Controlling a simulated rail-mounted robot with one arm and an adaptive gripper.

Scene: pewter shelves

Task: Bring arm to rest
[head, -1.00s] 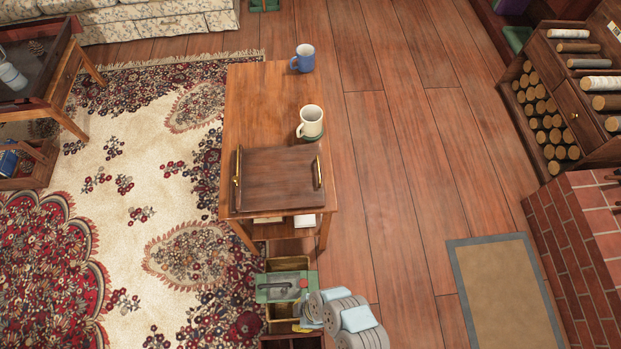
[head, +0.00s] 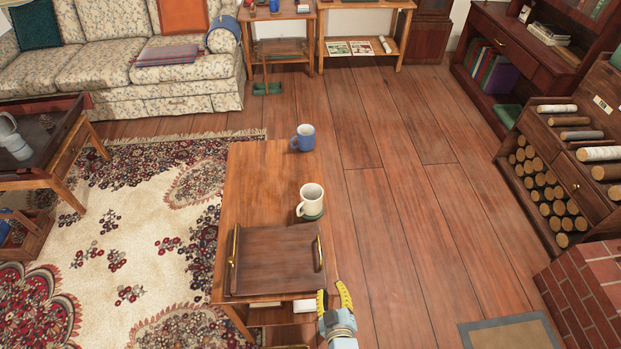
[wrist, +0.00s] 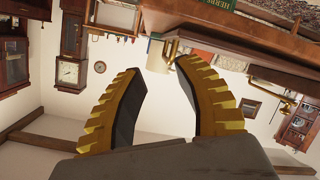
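My gripper (head: 334,299) is at the bottom of the head view, just right of the front right corner of the wooden table (head: 262,190). Its yellow fingers point up in the picture. In the wrist view my gripper (wrist: 160,85) has its two ridged yellow fingers apart, with nothing between them. The wrist view of the room is upside down.
On the table are a dark tray (head: 274,262) with brass handles, a white mug (head: 311,200) and a blue mug (head: 304,137). A log rack (head: 555,170) and brick hearth (head: 590,290) stand at right. The plank floor (head: 390,200) between is clear.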

